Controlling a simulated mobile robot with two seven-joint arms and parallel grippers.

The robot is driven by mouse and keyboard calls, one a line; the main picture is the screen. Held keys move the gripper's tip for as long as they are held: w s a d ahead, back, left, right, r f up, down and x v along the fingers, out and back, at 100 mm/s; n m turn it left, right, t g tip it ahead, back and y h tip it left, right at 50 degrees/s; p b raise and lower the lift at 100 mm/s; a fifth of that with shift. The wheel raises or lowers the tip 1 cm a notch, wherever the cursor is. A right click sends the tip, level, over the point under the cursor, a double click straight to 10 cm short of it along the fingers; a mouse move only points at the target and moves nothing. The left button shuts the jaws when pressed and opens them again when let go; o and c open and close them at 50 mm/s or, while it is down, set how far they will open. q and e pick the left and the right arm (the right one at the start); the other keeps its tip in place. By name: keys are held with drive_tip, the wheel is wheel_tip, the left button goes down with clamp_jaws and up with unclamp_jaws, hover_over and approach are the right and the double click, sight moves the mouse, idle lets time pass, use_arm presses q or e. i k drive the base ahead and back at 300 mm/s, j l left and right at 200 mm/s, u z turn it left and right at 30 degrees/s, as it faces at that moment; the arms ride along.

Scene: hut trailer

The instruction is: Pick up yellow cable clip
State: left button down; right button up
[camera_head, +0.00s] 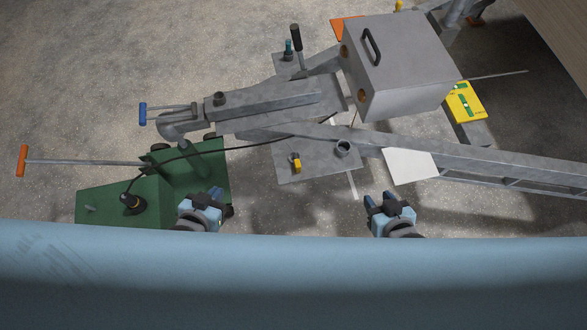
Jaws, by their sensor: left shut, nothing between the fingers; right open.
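A small yellow piece (297,166), which looks like the yellow cable clip, sits on a flat grey plate (318,171) near the middle of the camera_head view. Its top is dark and its exact shape is too small to tell. My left gripper (209,194) is shut and empty, to the left of and nearer than the clip, in front of the green box. My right gripper (379,200) is open and empty, to the right of and nearer than the clip. Neither gripper touches it.
A grey metal trailer frame (480,164) with a grey box (405,62) runs across the scene. A white sheet (410,165) lies right of the plate. A yellow-green item (465,102) lies at right. Bare floor shows between my grippers.

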sight(296, 163)
drive_tip(key=k, duration=0.25)
drive_tip(key=i+l, duration=0.15)
drive_tip(key=l, duration=0.2)
drive_tip(key=i+l, duration=0.1)
drive_tip(key=l, duration=0.2)
drive_tip(key=i+l, duration=0.15)
drive_tip(key=l, duration=0.2)
drive_tip(key=l+u, duration=0.1)
drive_tip(key=u, duration=0.3)
drive_tip(key=l+u, duration=0.1)
drive_tip(key=u, duration=0.3)
drive_tip(key=l+u, duration=0.15)
drive_tip(key=u, duration=0.25)
drive_tip(key=l+u, duration=0.15)
drive_tip(key=u, duration=0.25)
drive_tip(key=i, duration=0.05)
